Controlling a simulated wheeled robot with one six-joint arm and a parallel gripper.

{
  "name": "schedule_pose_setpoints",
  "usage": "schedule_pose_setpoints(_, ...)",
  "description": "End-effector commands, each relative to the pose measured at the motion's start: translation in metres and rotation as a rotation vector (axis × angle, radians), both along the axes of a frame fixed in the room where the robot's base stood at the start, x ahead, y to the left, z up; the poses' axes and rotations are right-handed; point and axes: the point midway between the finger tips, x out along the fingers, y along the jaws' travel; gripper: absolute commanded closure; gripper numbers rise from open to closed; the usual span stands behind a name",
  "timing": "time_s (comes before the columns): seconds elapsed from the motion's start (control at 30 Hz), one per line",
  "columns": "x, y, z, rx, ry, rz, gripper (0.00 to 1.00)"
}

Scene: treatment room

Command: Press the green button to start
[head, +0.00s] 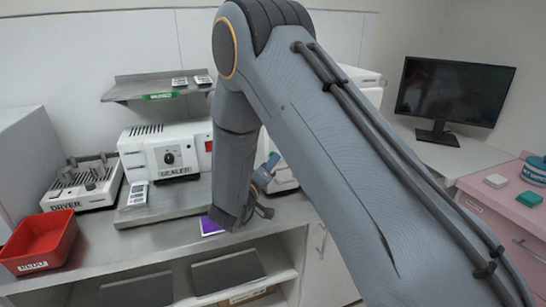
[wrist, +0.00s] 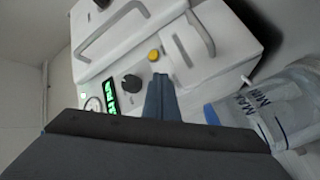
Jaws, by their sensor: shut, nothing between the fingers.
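In the wrist view a white machine (wrist: 205,75) has a yellow round button (wrist: 154,55), a black knob (wrist: 131,83), a lit green display (wrist: 110,99) and a round gauge. I see no green button; the part of the panel behind my fingers is hidden. My gripper (wrist: 158,78) is shut and empty, its fingertips over the panel just below the yellow button. I cannot tell if they touch it.
A clear container with MAX and MIN marks (wrist: 245,118) stands right of my gripper in the wrist view. The head view shows a sealer (head: 165,150), a dryer (head: 82,187), a red tray (head: 40,243), a shelf (head: 155,86) and a pink cabinet (head: 505,205).

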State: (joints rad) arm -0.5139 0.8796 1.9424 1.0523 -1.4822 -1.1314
Motion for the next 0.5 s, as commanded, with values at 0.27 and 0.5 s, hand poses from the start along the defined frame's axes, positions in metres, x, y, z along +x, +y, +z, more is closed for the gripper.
schedule_pose_setpoints(0.27, -0.013, -0.003, 0.001, -0.001, 0.002, 0.001, 1.00)
schedule_pose_setpoints(0.5, -0.014, -0.004, 0.000, 0.000, 0.000, 0.000, 1.00)
